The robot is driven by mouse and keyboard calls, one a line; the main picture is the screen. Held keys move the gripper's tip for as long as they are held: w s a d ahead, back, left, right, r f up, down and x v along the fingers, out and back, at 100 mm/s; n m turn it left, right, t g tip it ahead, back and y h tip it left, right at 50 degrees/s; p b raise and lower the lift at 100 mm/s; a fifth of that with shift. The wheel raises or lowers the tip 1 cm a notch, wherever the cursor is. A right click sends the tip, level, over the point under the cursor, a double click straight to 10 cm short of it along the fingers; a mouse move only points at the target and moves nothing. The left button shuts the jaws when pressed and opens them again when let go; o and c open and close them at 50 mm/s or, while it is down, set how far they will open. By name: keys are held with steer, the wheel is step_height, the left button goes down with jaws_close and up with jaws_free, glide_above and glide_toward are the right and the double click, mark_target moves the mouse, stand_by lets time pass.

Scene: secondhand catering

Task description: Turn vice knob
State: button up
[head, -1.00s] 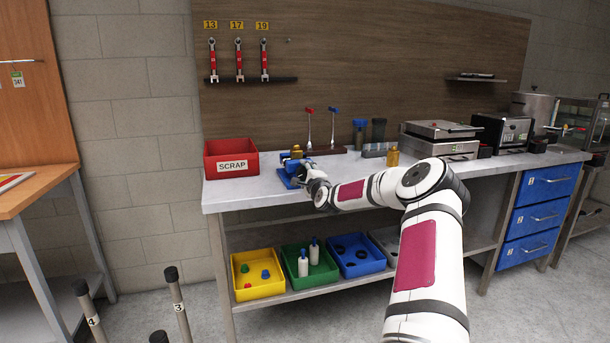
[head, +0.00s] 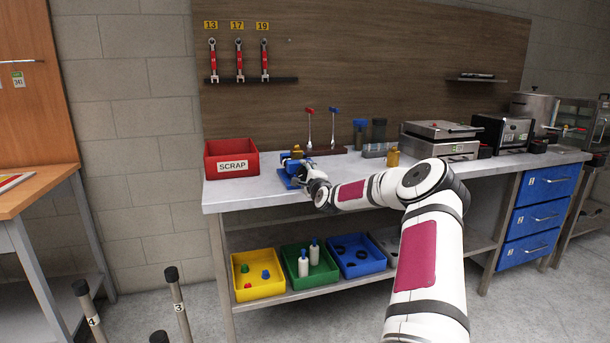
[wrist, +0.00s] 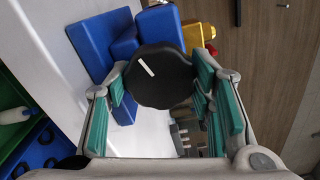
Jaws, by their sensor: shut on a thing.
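The blue vice (head: 289,168) stands on the workbench, to the right of the red SCRAP bin, and its blue body (wrist: 105,42) also shows in the wrist view. Its round black knob (wrist: 158,76) has a white mark line on its face, slanting from upper left to lower right. My gripper (wrist: 160,90) is shut on the knob, with a green-padded finger at its left and right edges. In the head view my gripper (head: 306,174) is small and hides the knob. A brass-yellow piece (head: 297,152) sits at the vice's far side.
The red SCRAP bin (head: 231,158) stands left of the vice. Yellow (head: 257,277), green and blue bins sit on the lower shelf. The bench front left is clear.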

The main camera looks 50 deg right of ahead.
steer(key=shift+s+d+f, duration=0.15)
steer(key=shift+s+d, duration=0.05)
steer(key=shift+d, duration=0.05)
steer(key=o, duration=1.2)
steer(key=shift+c, duration=0.2)
steer(key=shift+w+a, duration=0.15)
steer(key=v, duration=0.8)
steer(key=shift+w+a, duration=0.1)
